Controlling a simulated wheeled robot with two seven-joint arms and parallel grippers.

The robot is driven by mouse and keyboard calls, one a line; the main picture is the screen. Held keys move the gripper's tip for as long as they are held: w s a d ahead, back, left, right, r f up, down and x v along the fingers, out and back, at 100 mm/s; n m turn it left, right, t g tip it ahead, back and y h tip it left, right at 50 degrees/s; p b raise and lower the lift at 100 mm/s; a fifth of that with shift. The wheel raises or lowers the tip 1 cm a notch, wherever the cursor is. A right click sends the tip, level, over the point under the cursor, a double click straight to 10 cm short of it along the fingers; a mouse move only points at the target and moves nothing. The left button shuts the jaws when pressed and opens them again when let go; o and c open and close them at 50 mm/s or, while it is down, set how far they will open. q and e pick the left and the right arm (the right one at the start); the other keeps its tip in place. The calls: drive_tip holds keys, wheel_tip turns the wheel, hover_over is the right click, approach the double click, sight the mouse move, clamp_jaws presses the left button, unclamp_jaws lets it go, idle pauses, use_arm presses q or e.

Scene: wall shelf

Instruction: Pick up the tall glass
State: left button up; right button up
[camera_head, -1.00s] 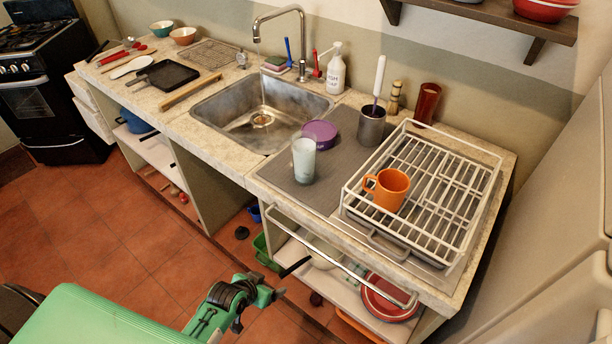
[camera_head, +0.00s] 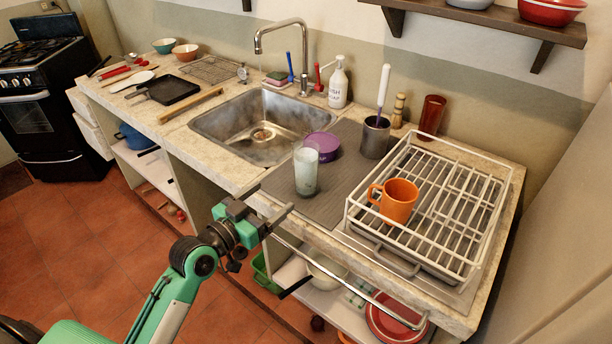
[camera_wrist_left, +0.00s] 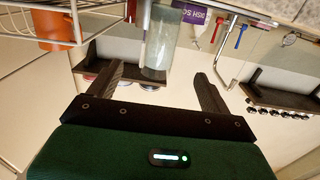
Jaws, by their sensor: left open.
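A tall clear glass (camera_head: 306,172) with a whitish, frosted look stands upright on the grey mat (camera_head: 335,195) near the counter's front edge. My left gripper (camera_head: 270,203) is open and empty, in front of the counter edge and left of the glass in the head view. The glass is apart from the fingers. In the left wrist view, which looks upside down, the glass (camera_wrist_left: 158,48) shows beyond and between the two spread fingers (camera_wrist_left: 158,74). My right gripper is not in view.
A purple tub (camera_head: 324,145) sits behind the glass. A white dish rack (camera_head: 455,215) with an orange mug (camera_head: 398,200) is to its right. The metal sink (camera_head: 262,125) is to its left. A rail (camera_head: 350,282) runs along the counter front below the edge.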

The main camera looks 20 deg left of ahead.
sight(297, 173)
use_arm(q)
drive_tip(key=x, duration=0.3)
drive_tip(key=p+x, duration=0.1)
drive_tip(key=x, duration=0.4)
drive_tip(key=shift+w+r, duration=0.3)
drive_tip(key=shift+w, duration=0.05)
drive_tip(key=shift+w+d+p, duration=0.1)
drive_tip(key=shift+w+p, duration=0.2)
drive_tip(key=shift+p, duration=0.1)
drive_tip(key=p+x, duration=0.1)
drive_tip(key=x, duration=0.2)
drive_tip(key=shift+w+d+r, duration=0.15)
drive_tip(key=shift+w, duration=0.1)
drive_tip(key=shift+w+d, duration=0.2)
drive_tip(key=shift+w, duration=0.25)
drive_tip(key=shift+c, duration=1.1)
drive_tip(key=c, duration=1)
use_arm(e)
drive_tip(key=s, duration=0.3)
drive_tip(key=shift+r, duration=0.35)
